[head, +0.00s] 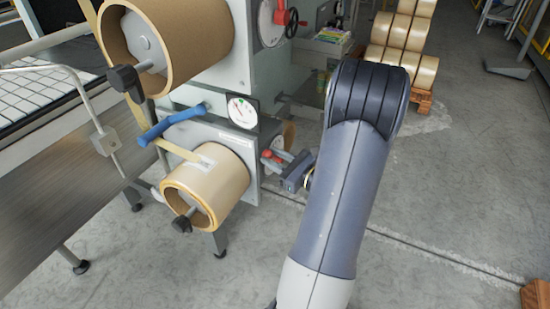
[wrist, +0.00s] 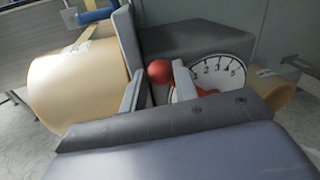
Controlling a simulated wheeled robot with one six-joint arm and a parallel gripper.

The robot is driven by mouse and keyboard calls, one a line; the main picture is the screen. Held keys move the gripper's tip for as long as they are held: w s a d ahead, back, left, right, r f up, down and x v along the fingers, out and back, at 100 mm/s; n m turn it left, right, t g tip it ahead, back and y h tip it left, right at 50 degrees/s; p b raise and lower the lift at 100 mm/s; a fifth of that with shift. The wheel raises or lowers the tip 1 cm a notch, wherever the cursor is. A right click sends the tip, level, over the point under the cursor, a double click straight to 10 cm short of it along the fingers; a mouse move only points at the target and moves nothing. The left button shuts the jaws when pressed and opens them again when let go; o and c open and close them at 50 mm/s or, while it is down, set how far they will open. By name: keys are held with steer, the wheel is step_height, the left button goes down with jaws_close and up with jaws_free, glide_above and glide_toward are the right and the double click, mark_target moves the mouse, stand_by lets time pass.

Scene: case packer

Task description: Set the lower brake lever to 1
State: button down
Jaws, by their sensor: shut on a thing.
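The lower brake lever has a red ball knob (wrist: 160,72) and a red hub (wrist: 205,92) in front of a white dial (wrist: 220,70) numbered 1 to 5. In the wrist view the knob lies between my gripper's fingers (wrist: 159,85), left of the 1. The fingers are shut on it. My body hides the dial's lower part, and I cannot tell which number the lever points to. In the head view my gripper (head: 288,174) is at the machine's right side beside the lower tape roll (head: 212,185), with red lever parts (head: 268,154) just left of it.
The upper tape roll (head: 178,40) and upper red lever (head: 284,14) are above. A blue handle (head: 170,122) and a round gauge (head: 242,112) sit on the machine near the lower roll. Stacked rolls (head: 403,40) stand behind. The floor to the right is mostly clear.

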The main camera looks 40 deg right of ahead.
steer(key=shift+d+r+p, duration=0.15)
steer(key=shift+r+p, duration=0.25)
steer(key=shift+p, duration=0.2)
steer(key=d+m+p, duration=0.1)
steer(key=w+d+r+m+p, duration=0.1)
steer(key=m+p, duration=0.1)
steer(key=shift+r+g, duration=0.15)
steer(key=shift+g, duration=0.15)
steer(key=c, duration=1.1)
jaws_free()
